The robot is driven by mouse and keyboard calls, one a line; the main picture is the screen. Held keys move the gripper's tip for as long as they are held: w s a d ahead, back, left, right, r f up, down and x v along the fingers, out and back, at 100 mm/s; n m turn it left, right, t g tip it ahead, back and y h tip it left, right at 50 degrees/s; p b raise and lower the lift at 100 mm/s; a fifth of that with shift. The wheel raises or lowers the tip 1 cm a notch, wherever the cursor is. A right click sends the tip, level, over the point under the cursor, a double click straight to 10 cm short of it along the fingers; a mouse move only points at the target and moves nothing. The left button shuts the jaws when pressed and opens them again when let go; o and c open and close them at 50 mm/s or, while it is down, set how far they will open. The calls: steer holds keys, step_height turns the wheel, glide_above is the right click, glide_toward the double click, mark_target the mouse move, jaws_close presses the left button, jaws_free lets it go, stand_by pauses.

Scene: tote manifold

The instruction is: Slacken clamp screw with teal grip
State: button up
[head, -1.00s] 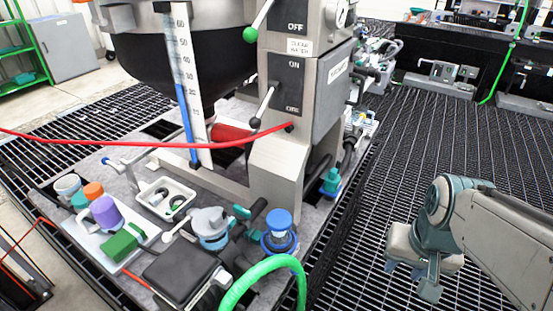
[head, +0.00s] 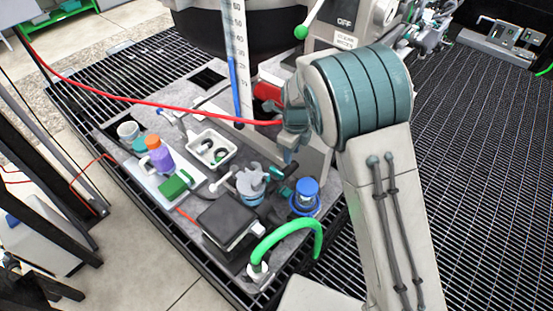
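Small teal grips (head: 287,190) show between the grey and pale-blue lidded fitting (head: 250,181) and the blue-capped fitting (head: 305,196) on the grey bench plate. I cannot tell which of them belongs to the clamp screw, and its thread is too small to make out. My gripper (head: 289,154) is up and behind them in the picture, in front of the grey post, apart from the grips. It is mostly hidden by my own wrist, so its fingers cannot be judged.
A green hose (head: 290,228) arches at the plate's front, beside a black box (head: 229,220). A white bin (head: 209,149) and a tray (head: 150,182) with a purple bottle stand left. Grating at right is clear.

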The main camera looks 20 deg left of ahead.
steer(key=m+p, duration=0.1)
steer(key=m, duration=0.1)
glide_above(277, 171)
step_height(277, 171, down, 2)
steer(key=shift+a+f, duration=0.1)
steer(key=shift+f, duration=0.05)
step_height(277, 171, down, 7)
steer(key=shift+f+p, duration=0.2)
steer(key=shift+p, duration=0.6)
steer(key=shift+c, duration=0.2)
jaws_close()
